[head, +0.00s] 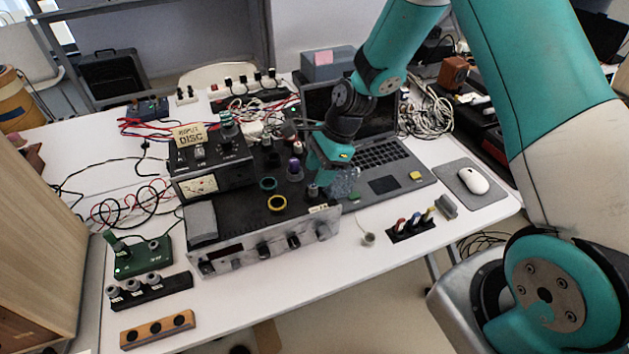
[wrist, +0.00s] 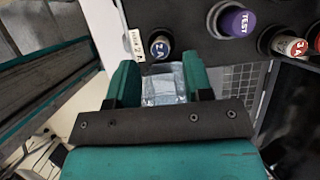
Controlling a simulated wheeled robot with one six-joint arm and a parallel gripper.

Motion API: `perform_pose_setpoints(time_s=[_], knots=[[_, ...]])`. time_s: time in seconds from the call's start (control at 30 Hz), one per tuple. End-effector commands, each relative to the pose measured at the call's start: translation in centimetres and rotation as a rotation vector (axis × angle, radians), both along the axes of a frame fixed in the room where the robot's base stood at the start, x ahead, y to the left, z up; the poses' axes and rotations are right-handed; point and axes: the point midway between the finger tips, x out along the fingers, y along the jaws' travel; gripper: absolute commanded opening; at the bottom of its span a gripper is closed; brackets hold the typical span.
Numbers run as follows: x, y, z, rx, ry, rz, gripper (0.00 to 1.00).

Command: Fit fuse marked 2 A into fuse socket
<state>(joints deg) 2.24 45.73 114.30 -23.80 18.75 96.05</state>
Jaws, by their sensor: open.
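The fuse marked 2 A (wrist: 160,47), a dark cylinder with a pale marked top, stands beside a small white label (wrist: 133,45) that appears to read FUSE 2 A. In the head view the fuse (head: 313,191) stands upright near the front right corner of the black instrument's top. The fuse socket is not visible as a separate opening; how deep the fuse sits I cannot tell. My gripper (wrist: 161,63) is open, its two teal fingers apart, with the fuse just beyond the fingertips and not held. In the head view my gripper (head: 330,165) is above the instrument's right edge.
A purple TEST piece (wrist: 237,22) and a red-marked 3 A piece (wrist: 290,45) stand close by. A yellow ring (head: 277,204) sits on the instrument (head: 235,212). The table front is partly clear.

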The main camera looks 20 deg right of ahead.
Motion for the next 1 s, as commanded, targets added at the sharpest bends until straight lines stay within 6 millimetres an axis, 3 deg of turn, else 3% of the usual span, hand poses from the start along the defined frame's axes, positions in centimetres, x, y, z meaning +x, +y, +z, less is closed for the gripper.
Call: perform_pose_setpoints(time_s=[0.2,0.33,0.57,0.67,0.73,0.9,1.0], knots=[[0.1,-2.0,4.5,0.0,-0.006,-0.001,0.47],[0.0,-2.8,6.5,0.0,-0.004,-0.002,0.47],[-0.9,-2.4,9.4,-0.003,-0.04,0.093,0.47],[-3.2,-0.4,12.4,-0.01,-0.137,0.332,0.47],[-5.9,1.5,14.9,-0.016,-0.235,0.578,0.47],[-14.4,5.0,19.8,-0.027,-0.496,1.246,0.47],[-18.8,6.0,21.2,-0.028,-0.626,1.582,0.47]])
